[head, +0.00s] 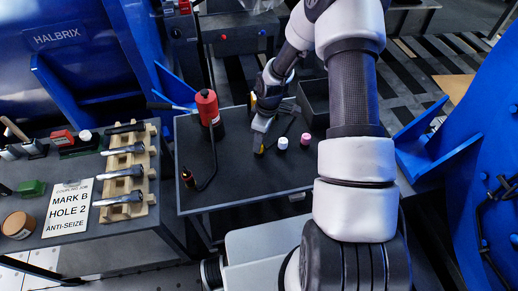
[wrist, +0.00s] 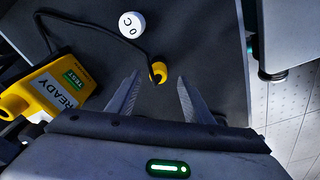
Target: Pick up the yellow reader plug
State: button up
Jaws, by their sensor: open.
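The yellow reader plug (wrist: 158,72) shows in the wrist view at the end of a black cable on the dark table top. My gripper (wrist: 159,79) is open, with one finger on each side of the plug and nothing held. A gap shows between the plug and each finger; I cannot tell the height of the fingertips above the table. The yellow reader (wrist: 45,92), with labels TEST and READY, lies to the left of the gripper.
A white cap (wrist: 131,24) lies beyond the plug; it also shows in the head view (head: 283,143) beside a pink one (head: 305,139). A red canister (head: 207,106) with a hose stands left. A dark tray (head: 314,98) sits behind. The table's right edge is close in the wrist view.

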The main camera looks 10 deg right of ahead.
jog(key=f, duration=0.3)
jog(key=shift+w+a+f, duration=0.15)
jog(key=shift+w+f, duration=0.1)
jog(key=shift+f, duration=0.15)
jog(key=c, duration=1.1)
jog(key=shift+r, duration=0.1)
